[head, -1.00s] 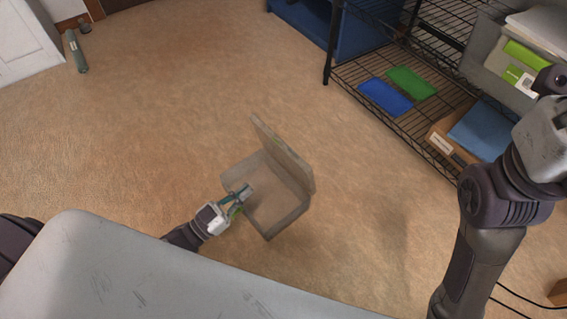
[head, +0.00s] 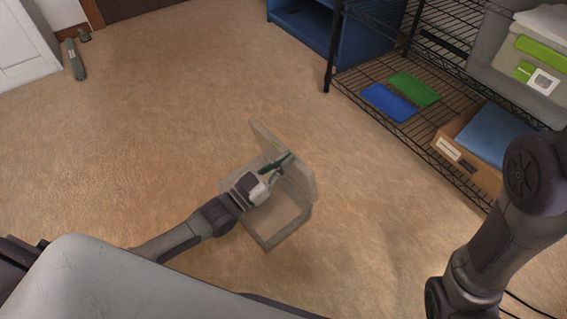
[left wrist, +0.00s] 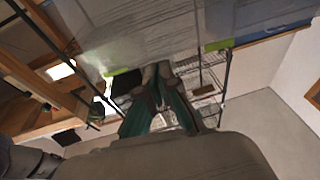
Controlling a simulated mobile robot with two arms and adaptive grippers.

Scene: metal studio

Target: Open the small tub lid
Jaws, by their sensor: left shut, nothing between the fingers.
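The small tub (head: 277,222) is a translucent grey box on the carpet in the head view. Its lid (head: 262,132) stands raised along the far right side, well away from the opening. My left gripper (head: 281,164) reaches over the tub's upper left part, its fingertips close to the inner face of the lid. It is shut with nothing in it; I cannot tell whether it touches the lid. In the left wrist view the teal fingers (left wrist: 158,75) are together below a translucent panel, likely the lid (left wrist: 150,35). My right gripper is out of view; only its arm shows.
A black wire shelf (head: 425,125) at the right holds blue and green flat items, a cardboard box (head: 468,160) and a grey bin (head: 510,75). A blue cabinet (head: 357,35) stands behind. The carpet (head: 170,120) left of the tub is clear.

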